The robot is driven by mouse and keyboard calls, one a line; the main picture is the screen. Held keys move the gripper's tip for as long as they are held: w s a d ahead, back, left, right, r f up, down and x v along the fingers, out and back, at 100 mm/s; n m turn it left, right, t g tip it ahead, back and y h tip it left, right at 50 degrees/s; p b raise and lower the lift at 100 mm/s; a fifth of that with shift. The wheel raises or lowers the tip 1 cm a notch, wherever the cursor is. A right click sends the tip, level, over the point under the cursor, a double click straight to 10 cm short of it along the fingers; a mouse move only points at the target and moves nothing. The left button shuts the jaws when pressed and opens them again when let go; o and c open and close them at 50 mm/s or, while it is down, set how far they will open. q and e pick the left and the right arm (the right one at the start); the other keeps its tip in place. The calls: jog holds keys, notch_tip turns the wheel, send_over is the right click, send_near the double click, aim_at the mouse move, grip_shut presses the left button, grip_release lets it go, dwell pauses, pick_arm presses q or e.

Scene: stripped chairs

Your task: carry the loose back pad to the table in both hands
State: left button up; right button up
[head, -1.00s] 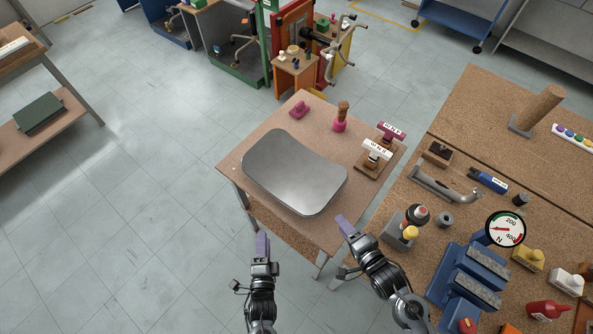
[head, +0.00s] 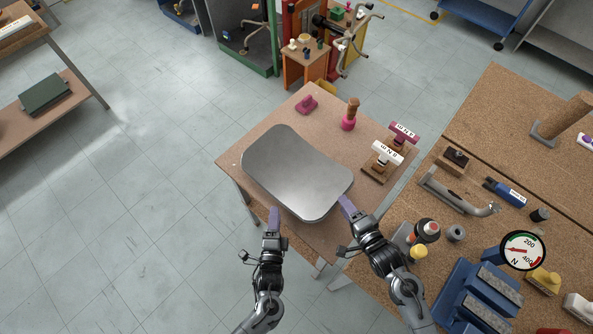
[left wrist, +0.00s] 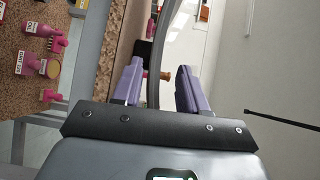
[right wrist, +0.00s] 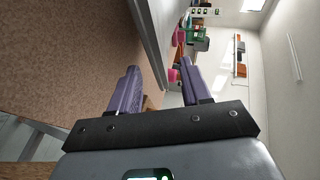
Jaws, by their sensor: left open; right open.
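The loose back pad (head: 295,172) is a grey, smooth, rounded plate with a waisted outline. It appears over the small brown table (head: 240,152); I cannot tell whether it lies flat on it. My left gripper (head: 273,214) is open at the pad's near left edge. In the left wrist view a grey curved edge (left wrist: 160,50) runs between its purple fingers. My right gripper (head: 346,204) is open at the pad's near right corner. In the right wrist view a grey edge (right wrist: 152,35) passes between its fingers. Neither gripper is closed on the pad.
A pink knob (head: 307,104), a pink-based wooden-handled tool (head: 350,115) and two labelled stamps (head: 388,153) stand on the small table. A cork-topped bench (head: 445,215) with a gauge (head: 523,250) and blue blocks (head: 480,290) crowds my right arm.

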aim_at(277, 192)
pick_arm(q)
jog(key=w, duration=0.8)
jog(key=shift+w+d+f, duration=0.1)
jog(key=shift+w+d, duration=0.1)
jog(key=shift+w, duration=0.2)
pick_arm(e)
jog(key=x, duration=0.8)
jog(key=shift+w+a, duration=0.15)
jog(key=shift+w, duration=0.2)
pick_arm(q)
jog(key=shift+c, duration=0.4)
pick_arm(e)
jog(key=shift+c, duration=0.5)
pick_arm(q)
grip_shut()
pick_arm(e)
jog(key=c, duration=0.7)
grip_shut()
jog(key=shift+f, duration=0.1)
